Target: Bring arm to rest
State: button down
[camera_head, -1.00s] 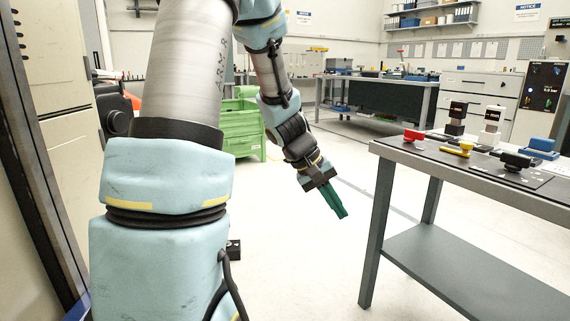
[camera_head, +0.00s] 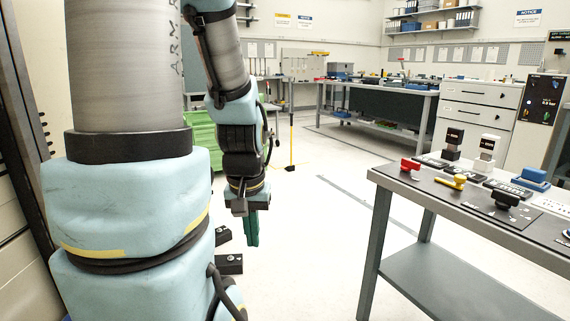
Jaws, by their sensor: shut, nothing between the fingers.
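My arm shows at the left, in pale blue padding and grey tube sections. My gripper (camera_head: 252,240) hangs from its end, with green fingers pointing down over bare floor. The fingers are together with nothing between them. The gripper is well to the left of the workbench (camera_head: 447,209) and touches nothing that I can see. Part of its far side is hidden.
On the workbench are a red piece (camera_head: 410,166), a yellow piece (camera_head: 454,182), a black knob piece (camera_head: 506,199) and a blue block (camera_head: 534,174). A green crate (camera_head: 202,132) is behind my arm. The floor between arm and bench is clear.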

notch_tip(320, 180, up, 17)
jog(key=p, duration=1.4)
jog(key=shift+p, duration=0.35)
